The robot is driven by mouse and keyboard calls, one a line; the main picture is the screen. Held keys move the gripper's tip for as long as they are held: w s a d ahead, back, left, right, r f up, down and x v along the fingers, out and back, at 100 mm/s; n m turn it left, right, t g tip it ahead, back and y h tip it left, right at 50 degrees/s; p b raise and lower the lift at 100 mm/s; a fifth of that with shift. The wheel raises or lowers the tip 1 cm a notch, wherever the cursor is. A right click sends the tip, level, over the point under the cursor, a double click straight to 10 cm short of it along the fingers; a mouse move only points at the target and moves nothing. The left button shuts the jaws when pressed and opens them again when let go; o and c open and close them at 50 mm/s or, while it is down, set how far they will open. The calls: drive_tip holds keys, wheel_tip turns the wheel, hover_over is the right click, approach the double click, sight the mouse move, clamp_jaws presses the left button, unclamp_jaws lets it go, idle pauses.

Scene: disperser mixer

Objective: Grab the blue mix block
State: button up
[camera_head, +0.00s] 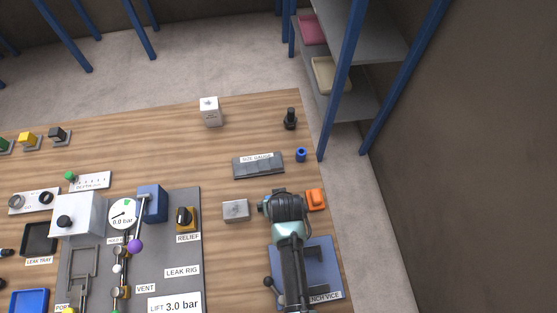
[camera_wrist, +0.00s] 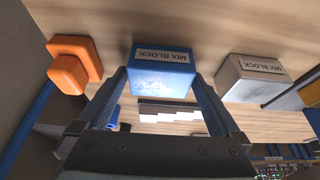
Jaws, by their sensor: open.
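The blue mix block (camera_wrist: 162,72) is in the middle of the wrist view, with its label upside down. My gripper (camera_wrist: 159,78) is open, with one finger to each side of the block, near its side edges. I cannot tell how deep the block sits between the fingers, and neither finger clearly presses on it. In the head view my gripper (camera_head: 284,205) is over the table between a grey block and an orange piece, and my wrist hides the blue block.
The grey mix block (camera_head: 236,210) stands close on the left, and the orange piece (camera_head: 315,200) close on the right. The bench vice (camera_head: 325,265) is under my arm. A size gauge (camera_head: 258,166) and a small blue ring (camera_head: 301,155) lie farther back. The leak rig (camera_head: 190,262) is left.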

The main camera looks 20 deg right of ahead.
drive_tip(key=c, duration=1.5)
drive_tip(key=shift+c, duration=0.2)
drive_tip(key=shift+r, duration=0.1)
